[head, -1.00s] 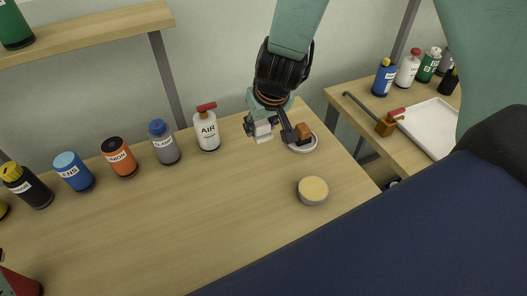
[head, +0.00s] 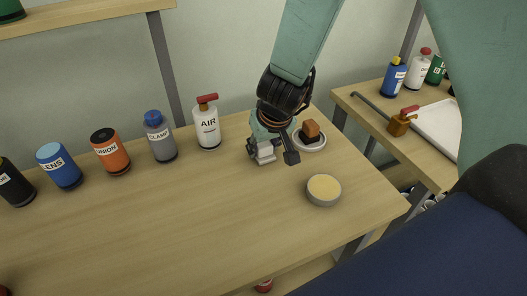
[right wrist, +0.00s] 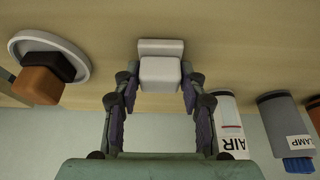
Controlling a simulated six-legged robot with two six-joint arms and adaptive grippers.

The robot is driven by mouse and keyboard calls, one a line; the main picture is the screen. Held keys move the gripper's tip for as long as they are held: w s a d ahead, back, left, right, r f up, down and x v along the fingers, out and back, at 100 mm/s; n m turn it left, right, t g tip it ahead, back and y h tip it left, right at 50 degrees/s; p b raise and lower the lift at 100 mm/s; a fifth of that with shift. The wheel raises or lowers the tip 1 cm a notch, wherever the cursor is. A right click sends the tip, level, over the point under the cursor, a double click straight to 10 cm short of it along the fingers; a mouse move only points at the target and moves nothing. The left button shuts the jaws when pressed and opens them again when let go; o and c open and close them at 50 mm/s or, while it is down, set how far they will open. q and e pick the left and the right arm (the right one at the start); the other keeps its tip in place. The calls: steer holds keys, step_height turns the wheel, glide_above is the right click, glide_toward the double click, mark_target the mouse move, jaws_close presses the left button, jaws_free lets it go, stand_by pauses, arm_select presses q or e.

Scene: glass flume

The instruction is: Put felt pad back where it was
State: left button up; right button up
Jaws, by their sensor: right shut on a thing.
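A small two-part white block (head: 264,153) is between the fingers of my right gripper (head: 273,154). In the right wrist view the white block (right wrist: 160,72) sits centred between the fingertips of my right gripper (right wrist: 159,88). I cannot tell for sure whether it is the felt pad, or whether it touches the table. Just right of the gripper, a round white dish (head: 322,146) holds an orange block with a black base (head: 311,130). They also show at the left of the right wrist view. My left gripper is not in view.
A round tin with a pale yellow top (head: 324,189) stands nearer the front right edge. A white AIR bottle (head: 207,125) and several labelled containers line the table's back left. A second table (head: 425,150) stands right, across a gap. The table's middle is clear.

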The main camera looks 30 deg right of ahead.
steer(key=shift+d, duration=0.25)
steer(key=shift+f, duration=0.1)
steer(key=shift+a+f, duration=0.1)
steer(key=shift+a, duration=0.05)
steer(key=o, duration=1.1)
